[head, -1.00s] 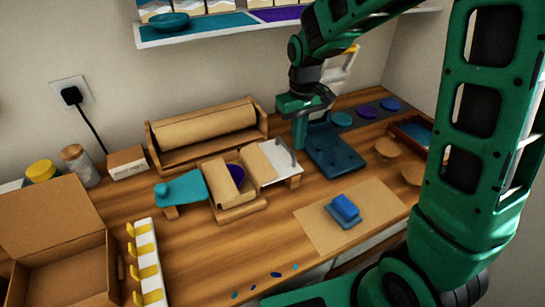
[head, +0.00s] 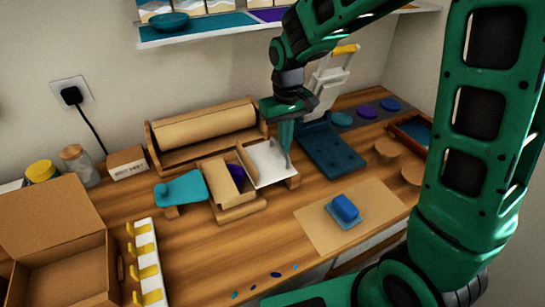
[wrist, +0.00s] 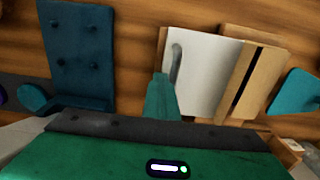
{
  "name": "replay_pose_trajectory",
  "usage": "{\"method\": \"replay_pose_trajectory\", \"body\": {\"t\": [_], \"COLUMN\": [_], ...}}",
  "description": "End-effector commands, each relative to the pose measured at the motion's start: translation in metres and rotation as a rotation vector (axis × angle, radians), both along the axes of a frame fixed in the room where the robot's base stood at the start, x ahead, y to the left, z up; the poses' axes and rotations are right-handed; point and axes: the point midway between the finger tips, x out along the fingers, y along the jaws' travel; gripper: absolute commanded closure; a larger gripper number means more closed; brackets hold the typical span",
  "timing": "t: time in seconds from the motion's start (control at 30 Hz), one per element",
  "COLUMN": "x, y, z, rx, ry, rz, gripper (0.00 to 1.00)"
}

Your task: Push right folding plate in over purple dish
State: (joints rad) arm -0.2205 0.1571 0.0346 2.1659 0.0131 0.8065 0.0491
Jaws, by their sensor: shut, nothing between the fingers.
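The white right folding plate (head: 270,163), with a grey handle, lies beside the cardboard wrap (head: 216,178) on the wooden fixture. Its left edge reaches close to the purple dish (head: 237,172), of which only a strip shows. My gripper (head: 287,152) is shut and empty, pointing down at the plate's right side. In the wrist view its fingers (wrist: 162,98) are at the outer edge of the plate (wrist: 206,72), by the handle (wrist: 176,62); I cannot tell whether they touch. A dark gap separates the plate from the left cardboard flap (wrist: 252,85). The teal left folding plate (head: 182,188) is out to the left.
A dark blue mould tray (head: 332,150) stands just right of my gripper. A cardboard roll holder (head: 207,130) is behind the fixture. A blue block (head: 344,207) sits on a mat in front. A yellow-pegged rack (head: 146,262) and an open box (head: 60,240) are left.

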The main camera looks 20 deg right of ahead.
Motion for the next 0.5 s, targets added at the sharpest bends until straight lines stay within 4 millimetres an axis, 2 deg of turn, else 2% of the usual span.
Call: {"method": "replay_pose_trajectory", "body": {"t": [0.5], "x": [-0.005], "y": [0.027], "z": [0.0], "rx": [0.001], "ry": [0.0], "rz": [0.002], "gripper": [1.0]}}
